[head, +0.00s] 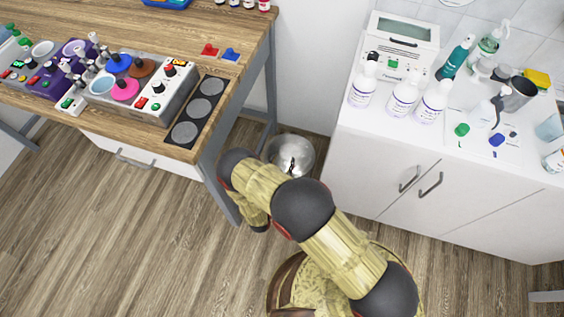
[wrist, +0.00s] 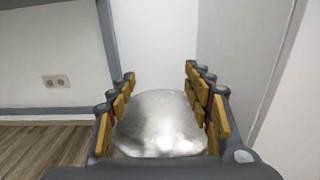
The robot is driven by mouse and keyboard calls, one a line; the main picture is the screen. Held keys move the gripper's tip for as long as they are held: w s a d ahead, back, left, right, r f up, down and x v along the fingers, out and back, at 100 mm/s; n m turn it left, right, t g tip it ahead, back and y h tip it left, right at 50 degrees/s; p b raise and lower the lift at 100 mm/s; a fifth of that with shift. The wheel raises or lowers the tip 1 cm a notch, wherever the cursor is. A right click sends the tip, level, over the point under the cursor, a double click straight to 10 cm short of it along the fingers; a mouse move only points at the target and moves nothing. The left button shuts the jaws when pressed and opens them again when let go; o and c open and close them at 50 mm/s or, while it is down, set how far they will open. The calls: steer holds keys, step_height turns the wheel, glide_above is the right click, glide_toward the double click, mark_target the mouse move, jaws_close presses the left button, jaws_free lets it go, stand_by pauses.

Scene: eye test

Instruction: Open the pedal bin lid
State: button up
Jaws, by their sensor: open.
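The pedal bin (head: 290,153) is a round, shiny silver bin on the floor, in the gap between the wooden bench and the white cabinet. In the head view my arm covers its lower part, and dark marks show on its top. In the wrist view its smooth metal lid (wrist: 158,125) looks like a closed dome. My gripper (wrist: 160,76) is open and empty, with a row of dark and yellow finger segments on each side of the lid in the picture. I cannot tell whether they touch it. The pedal is not visible.
The wooden bench (head: 225,42) with lab devices stands at left, its grey leg (head: 218,185) close to my arm. The white cabinet (head: 365,175) with bottles on top stands at right. A wall is behind the bin. Open wooden floor (head: 130,240) lies at lower left.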

steer(key=o, duration=0.5)
steer(key=v, duration=1.2)
steer(key=shift+c, duration=0.2)
